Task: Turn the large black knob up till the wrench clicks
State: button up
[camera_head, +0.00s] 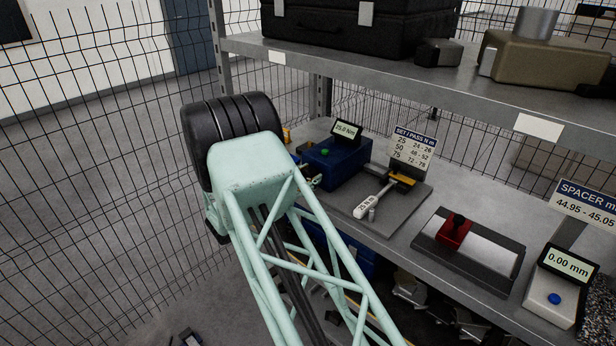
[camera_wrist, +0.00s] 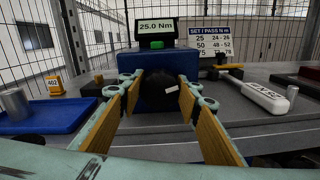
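The large black knob (camera_wrist: 158,92) is on the front of a blue tester (camera_wrist: 188,62). A small white mark shows on its right side. The display (camera_wrist: 156,27) on top reads 25.0 Nm. In the wrist view my gripper (camera_wrist: 160,97) is open, with tan-padded fingers on either side of the knob; I cannot tell whether they touch it. The wrench with a white handle (camera_wrist: 264,95) lies to the right; the handle also shows in the head view (camera_head: 368,203). In the head view my arm hides the knob and most of my gripper; the tester (camera_head: 338,168) is partly visible.
A set/pass card (camera_head: 412,148) stands behind the wrench. A blue tray (camera_wrist: 45,117) with a grey cylinder is left of the tester, near a yellow 402 tag (camera_wrist: 54,85). A red-topped fixture (camera_head: 455,232) and a gauge (camera_head: 562,275) stand farther right. An upper shelf (camera_head: 400,72) overhangs the back.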

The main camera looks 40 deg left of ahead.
jog(key=shift+c, duration=1.3)
jog(key=shift+f+m+b, duration=0.1)
jog(key=shift+m+b, duration=0.4)
jog(key=shift+b, duration=0.25)
jog(key=o, duration=0.9)
jog(key=shift+s+a, duration=0.2)
jog(key=shift+s, duration=1.8)
jog(key=shift+s+a, duration=0.15)
jog(key=shift+s, duration=1.85)
jog(key=shift+s+a, duration=0.2)
jog(key=shift+s, duration=1.8)
jog(key=shift+w, duration=0.1)
